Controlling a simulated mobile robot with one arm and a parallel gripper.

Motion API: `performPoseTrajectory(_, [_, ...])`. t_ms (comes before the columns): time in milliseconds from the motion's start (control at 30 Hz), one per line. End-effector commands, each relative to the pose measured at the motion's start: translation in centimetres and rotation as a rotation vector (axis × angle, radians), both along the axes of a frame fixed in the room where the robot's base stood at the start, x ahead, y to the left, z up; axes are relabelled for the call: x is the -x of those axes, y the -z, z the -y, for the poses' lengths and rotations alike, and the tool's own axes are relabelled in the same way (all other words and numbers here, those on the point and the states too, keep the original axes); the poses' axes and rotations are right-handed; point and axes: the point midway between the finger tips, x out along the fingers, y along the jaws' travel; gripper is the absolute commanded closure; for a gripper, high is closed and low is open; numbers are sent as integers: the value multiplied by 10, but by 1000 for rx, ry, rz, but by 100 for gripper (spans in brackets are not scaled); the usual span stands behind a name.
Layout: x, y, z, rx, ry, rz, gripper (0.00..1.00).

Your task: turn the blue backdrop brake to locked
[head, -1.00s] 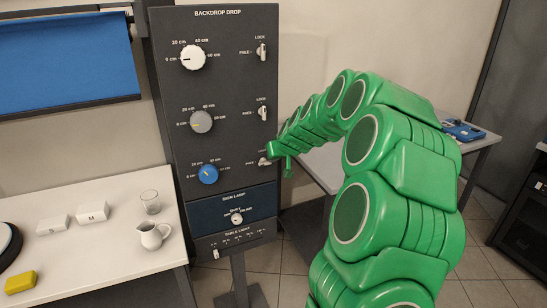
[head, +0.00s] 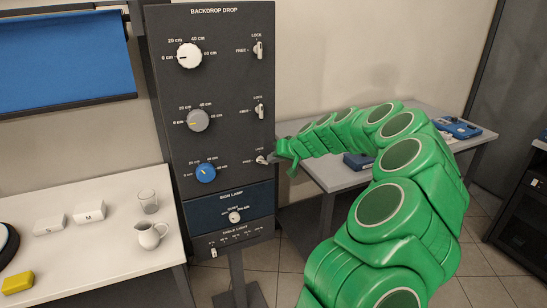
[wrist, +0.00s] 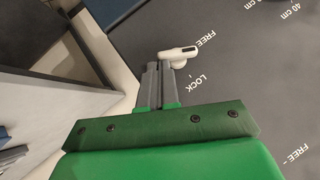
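The blue backdrop brake is a small white lever (head: 262,160) on the dark panel, right of the blue knob (head: 205,172). Its handle points left, toward the FREE label; LOCK is printed above it. In the wrist view the lever (wrist: 177,51) lies just beyond my fingertips, with FREE and LOCK printed beside it. My gripper (head: 276,159) is at the lever's right side in the head view. In the wrist view my gripper (wrist: 160,68) has its two grey fingers close together with nothing seen between them. I cannot tell whether they touch the lever.
Two more brake levers, the upper (head: 258,48) and the middle (head: 260,108), point up toward LOCK. A white knob (head: 189,55) and a grey knob (head: 198,120) sit left of them. A table (head: 330,176) stands right of the panel, and a white table (head: 95,250) stands left.

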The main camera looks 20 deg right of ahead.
Motion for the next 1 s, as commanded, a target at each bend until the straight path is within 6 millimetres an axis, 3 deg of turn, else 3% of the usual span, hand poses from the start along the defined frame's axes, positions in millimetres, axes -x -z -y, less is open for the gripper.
performPoseTrajectory(1000, [0,32,4,-26,0,1,100])
